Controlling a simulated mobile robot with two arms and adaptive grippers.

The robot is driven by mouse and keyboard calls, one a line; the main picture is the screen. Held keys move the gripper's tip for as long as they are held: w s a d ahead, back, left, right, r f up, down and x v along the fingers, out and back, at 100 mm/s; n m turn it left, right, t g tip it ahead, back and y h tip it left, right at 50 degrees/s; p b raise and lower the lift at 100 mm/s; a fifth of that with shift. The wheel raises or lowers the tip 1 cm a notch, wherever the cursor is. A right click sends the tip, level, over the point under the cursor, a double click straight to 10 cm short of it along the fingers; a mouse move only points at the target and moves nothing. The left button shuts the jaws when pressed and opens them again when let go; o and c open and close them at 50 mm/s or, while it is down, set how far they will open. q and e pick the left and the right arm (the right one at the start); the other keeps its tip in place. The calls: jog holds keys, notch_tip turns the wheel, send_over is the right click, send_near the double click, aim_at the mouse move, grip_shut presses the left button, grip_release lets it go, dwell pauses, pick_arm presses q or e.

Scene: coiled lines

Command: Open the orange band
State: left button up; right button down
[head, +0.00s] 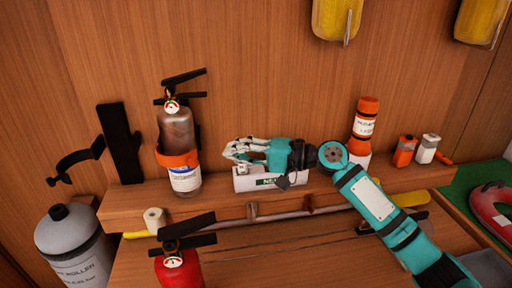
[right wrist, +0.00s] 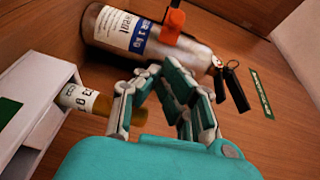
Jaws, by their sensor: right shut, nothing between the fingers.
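The orange band (head: 178,159) goes around the silver fire extinguisher (head: 177,130), which stands upright on the wooden shelf against the wall. The band looks closed. In the right wrist view an orange part of the band (right wrist: 173,22) shows on the extinguisher (right wrist: 135,36), near its label. My right gripper (head: 229,151) is to the right of the extinguisher, pointing at it, with a visible gap between. It is shut and empty; its fingers (right wrist: 165,66) come together below the extinguisher in the right wrist view. My left gripper is not in view.
A white box (head: 243,184) is beneath my right gripper. An orange-capped bottle (head: 365,122) stands behind my right arm. A black bracket (head: 122,142) with an open strap is left of the extinguisher. A red extinguisher (head: 180,270) and grey cylinder (head: 75,243) are in front.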

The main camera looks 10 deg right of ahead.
aim_at(193, 157)
jog(key=a+p, duration=0.1)
jog(key=a, duration=0.1)
jog(key=s+a+p, duration=0.1)
jog(key=a, duration=0.1)
jog(key=shift+a, duration=0.3)
jog(key=shift+s+a+f, duration=0.1)
jog(key=shift+a+f, duration=0.05)
jog(key=shift+a, duration=0.05)
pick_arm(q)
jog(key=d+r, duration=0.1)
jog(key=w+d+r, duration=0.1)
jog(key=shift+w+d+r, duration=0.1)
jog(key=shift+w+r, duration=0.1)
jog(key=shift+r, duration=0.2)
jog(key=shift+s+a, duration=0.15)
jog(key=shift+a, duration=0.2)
pick_arm(e)
jog(key=shift+s, duration=0.1)
pick_arm(q)
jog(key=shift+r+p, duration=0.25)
jog(key=shift+p, duration=0.1)
pick_arm(e)
jog(key=shift+s+a, duration=0.25)
jog(key=shift+s, duration=0.05)
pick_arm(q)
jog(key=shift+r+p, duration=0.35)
pick_arm(e)
jog(key=shift+s+a, duration=0.35)
jog(key=shift+s, duration=0.15)
